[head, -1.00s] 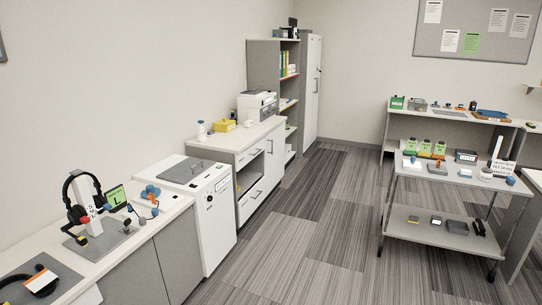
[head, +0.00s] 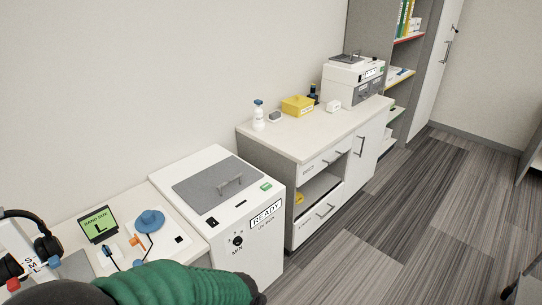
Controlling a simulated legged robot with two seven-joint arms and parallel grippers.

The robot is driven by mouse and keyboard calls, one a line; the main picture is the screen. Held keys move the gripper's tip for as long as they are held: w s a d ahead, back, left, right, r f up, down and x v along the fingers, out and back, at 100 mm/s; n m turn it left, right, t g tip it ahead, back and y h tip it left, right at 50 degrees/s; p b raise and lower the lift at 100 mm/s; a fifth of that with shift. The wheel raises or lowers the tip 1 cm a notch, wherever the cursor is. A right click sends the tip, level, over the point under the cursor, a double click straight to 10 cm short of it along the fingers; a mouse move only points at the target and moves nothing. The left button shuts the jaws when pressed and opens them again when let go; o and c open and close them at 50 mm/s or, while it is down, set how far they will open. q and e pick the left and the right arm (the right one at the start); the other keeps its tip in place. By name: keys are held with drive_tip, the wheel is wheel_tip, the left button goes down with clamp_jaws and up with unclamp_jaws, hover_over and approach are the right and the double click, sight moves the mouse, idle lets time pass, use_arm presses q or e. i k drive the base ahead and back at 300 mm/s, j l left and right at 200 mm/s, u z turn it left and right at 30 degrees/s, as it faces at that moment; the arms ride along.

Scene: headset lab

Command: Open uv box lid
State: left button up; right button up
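The UV box (head: 262,258) is a white floor-standing cabinet left of centre in the head view. Its front carries a READY sign (head: 266,213), the words UV-BOX and a MIN dial (head: 238,241). On its top lies a grey lid (head: 200,190) with a bar handle (head: 231,183). The lid looks closed and flat. A green sleeve-like part of my arm crosses the bottom edge in front of the box and hides its lower left. Neither gripper can be made out.
Left of the box a counter holds a green BAND SIZE L display (head: 98,224), a blue knob-like part (head: 150,220) and a headset (head: 45,243). Right of it a cabinet (head: 270,141) carries a bottle (head: 258,116), a yellow box (head: 298,105) and a white device (head: 352,72). Striped floor is free at right.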

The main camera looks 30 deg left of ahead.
sight(204, 191)
drive_tip(key=i+l+u, duration=0.1)
drive_tip(key=i+u, duration=0.15)
drive_tip(key=i, duration=0.2)
drive_tip(key=i+l+u, duration=0.25)
drive_tip(key=i, duration=0.15)
drive_tip(key=i+l+u, duration=0.25)
drive_tip(key=i, duration=0.2)
drive_tip(key=i+u, duration=0.2)
drive_tip(key=u, duration=0.2)
drive_tip(key=i+l+u, duration=0.15)
drive_tip(key=u, duration=0.3)
drive_tip(key=i+l+u, duration=0.2)
drive_tip(key=u, duration=0.2)
drive_tip(key=i+l+u, duration=0.25)
drive_tip(key=u, duration=0.2)
drive_tip(key=i+l+u, duration=0.1)
drive_tip(key=l+u, duration=0.3)
drive_tip(key=i+j, duration=0.15)
drive_tip(key=j, duration=0.2)
drive_tip(key=i+j, duration=0.15)
drive_tip(key=j, duration=0.2)
